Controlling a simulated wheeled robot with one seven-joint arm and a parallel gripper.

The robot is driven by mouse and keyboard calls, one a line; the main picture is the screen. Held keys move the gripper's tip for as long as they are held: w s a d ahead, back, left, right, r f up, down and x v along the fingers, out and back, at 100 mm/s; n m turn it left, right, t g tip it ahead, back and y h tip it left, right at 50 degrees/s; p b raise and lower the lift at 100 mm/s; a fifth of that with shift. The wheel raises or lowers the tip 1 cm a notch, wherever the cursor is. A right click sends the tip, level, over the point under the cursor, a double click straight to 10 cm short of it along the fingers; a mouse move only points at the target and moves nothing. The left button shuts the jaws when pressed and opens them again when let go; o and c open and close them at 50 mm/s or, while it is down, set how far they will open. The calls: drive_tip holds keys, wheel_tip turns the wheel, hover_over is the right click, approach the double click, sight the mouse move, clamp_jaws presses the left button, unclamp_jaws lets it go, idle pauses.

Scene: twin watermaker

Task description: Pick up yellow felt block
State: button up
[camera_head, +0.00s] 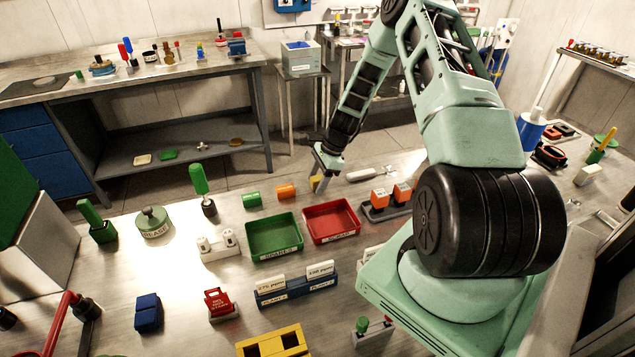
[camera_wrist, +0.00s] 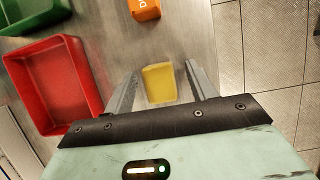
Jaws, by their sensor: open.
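The yellow felt block (camera_wrist: 159,83) lies on the metal table (camera_wrist: 185,30), near its edge. In the wrist view it sits between the two open fingers of my gripper (camera_wrist: 157,88), with a gap on each side. In the head view my gripper (camera_head: 320,178) is low over the far edge of the table, and the yellow block (camera_head: 315,184) shows only partly beside the fingers. Whether the fingertips are level with the block or above it, I cannot tell.
A red tray (camera_head: 357,234) and a green tray (camera_head: 299,249) stand close by. An orange block (camera_head: 286,191) and a green block (camera_head: 252,199) lie to the left. A holder with orange items (camera_head: 391,213) is to the right. The floor (camera_wrist: 275,60) drops off beyond the edge.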

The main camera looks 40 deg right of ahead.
sight(318, 178)
drive_tip(key=c, duration=1)
drive_tip(key=shift+c, duration=0.2)
drive_tip(key=shift+r, duration=0.1)
wheel_tip(318, 178, up, 10)
drive_tip(key=b, duration=0.2)
drive_tip(key=shift+b, duration=0.35)
